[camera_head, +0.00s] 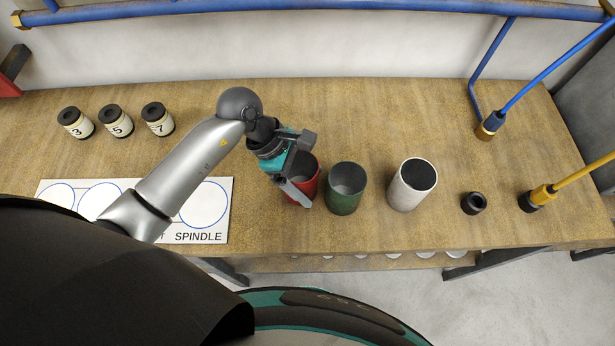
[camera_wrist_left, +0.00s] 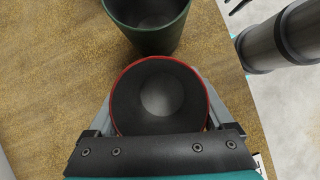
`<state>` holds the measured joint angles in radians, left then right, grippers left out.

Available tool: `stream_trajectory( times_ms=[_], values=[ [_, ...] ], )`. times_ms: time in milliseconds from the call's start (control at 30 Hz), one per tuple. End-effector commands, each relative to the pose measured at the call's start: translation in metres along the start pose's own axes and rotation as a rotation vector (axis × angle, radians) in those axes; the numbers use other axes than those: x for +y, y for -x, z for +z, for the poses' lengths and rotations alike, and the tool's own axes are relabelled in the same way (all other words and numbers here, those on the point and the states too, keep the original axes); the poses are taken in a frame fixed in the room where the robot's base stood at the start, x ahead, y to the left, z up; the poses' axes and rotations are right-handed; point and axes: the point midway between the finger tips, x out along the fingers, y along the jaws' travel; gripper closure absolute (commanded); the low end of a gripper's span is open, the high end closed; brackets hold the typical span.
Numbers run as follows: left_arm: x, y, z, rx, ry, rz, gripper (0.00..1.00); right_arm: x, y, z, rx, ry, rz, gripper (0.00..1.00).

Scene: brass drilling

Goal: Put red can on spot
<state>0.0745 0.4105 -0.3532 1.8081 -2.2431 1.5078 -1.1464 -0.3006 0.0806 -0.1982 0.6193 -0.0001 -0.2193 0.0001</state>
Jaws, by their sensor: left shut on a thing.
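The red can (camera_head: 309,183) stands upright, open at the top, on the wooden table; whether it touches the table cannot be told. My left gripper (camera_head: 291,187) is shut on it, with a finger on either side, as the left wrist view also shows for the red can (camera_wrist_left: 160,96). The white board (camera_head: 213,237) with blue circles and the word SPINDLE lies to the left, partly hidden by my left arm. One circle (camera_head: 204,206) shows clear and empty above SPINDLE. My right gripper is not in view.
A green can (camera_head: 345,190) stands close right of the red can, and a white can (camera_head: 411,185) farther right. Black-capped containers 3, 5 and 7 (camera_head: 158,119) stand at the back left. A black ring (camera_head: 473,203) and pipe ends are on the right.

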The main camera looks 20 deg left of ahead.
Motion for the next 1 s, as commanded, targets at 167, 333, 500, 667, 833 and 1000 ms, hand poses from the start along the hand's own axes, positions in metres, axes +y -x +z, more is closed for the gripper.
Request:
stream_trajectory(
  times_ms=[167,333,500,667,833,1000],
  values=[
    [0.000,-0.003,-0.002,0.001,-0.001,-0.001,0.14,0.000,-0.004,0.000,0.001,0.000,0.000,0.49],
    [0.000,-0.002,-0.001,0.000,-0.001,-0.001,0.00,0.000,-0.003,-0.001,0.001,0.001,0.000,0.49],
    [0.000,-0.002,-0.001,0.000,0.000,-0.001,0.00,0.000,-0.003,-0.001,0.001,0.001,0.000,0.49],
    [0.001,0.005,0.000,0.001,0.000,0.002,0.00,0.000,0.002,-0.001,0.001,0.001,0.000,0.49],
    [0.001,0.037,-0.001,0.005,-0.004,0.003,0.00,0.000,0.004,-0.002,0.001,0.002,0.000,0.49],
    [0.001,0.075,-0.001,0.005,-0.002,0.003,0.00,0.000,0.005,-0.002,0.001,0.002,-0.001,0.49]
  ],
)
